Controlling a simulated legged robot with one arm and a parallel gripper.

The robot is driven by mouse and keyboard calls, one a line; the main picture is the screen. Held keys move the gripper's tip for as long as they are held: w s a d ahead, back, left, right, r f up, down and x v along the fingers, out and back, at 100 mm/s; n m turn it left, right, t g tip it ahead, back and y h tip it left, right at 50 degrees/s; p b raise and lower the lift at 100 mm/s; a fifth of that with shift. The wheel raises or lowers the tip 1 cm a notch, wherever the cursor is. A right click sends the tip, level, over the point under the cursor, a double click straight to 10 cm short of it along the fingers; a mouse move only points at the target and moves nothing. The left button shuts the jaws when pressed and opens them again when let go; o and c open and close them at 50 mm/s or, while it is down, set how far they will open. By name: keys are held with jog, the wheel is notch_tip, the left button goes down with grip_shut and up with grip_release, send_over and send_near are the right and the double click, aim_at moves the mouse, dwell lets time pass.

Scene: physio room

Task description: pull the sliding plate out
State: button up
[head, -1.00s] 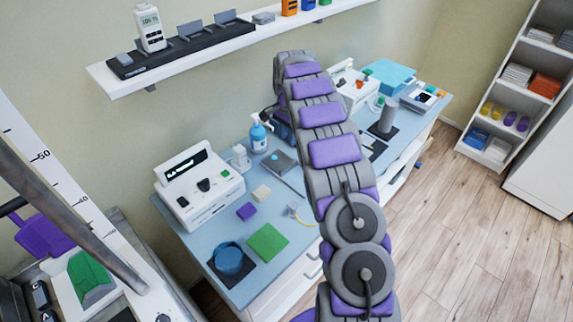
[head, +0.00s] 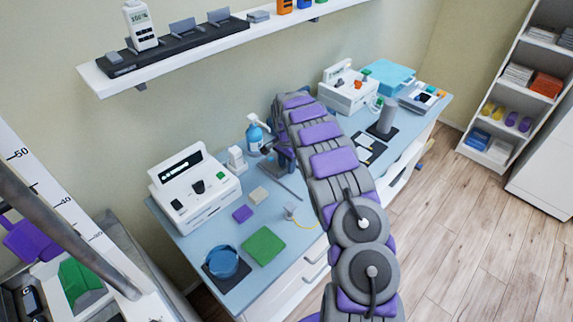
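My gripper (head: 278,152) is at the far end of my purple and grey arm, low over the blue desk (head: 206,238). It is just right of the blue pump bottle (head: 255,135). The arm hides part of it, and I cannot tell whether its fingers are apart or hold anything. A thin grey strip (head: 284,184) lies on the desk just in front of it. I cannot make out for sure which thing is the sliding plate.
A white device (head: 195,190) stands on the desk's left, with a blue cup (head: 223,261), green pad (head: 263,246) and purple block (head: 242,214) in front. Another white device (head: 348,88) and a grey cylinder (head: 387,115) stand to the right. A shelf (head: 190,55) overhangs the back.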

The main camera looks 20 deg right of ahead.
jog(key=shift+a, duration=0.1)
jog(key=shift+c, duration=0.2)
jog(key=shift+a+r, duration=0.1)
jog(key=shift+a, duration=0.15)
jog(key=c, duration=0.5)
jog(key=shift+d, duration=0.1)
grip_shut()
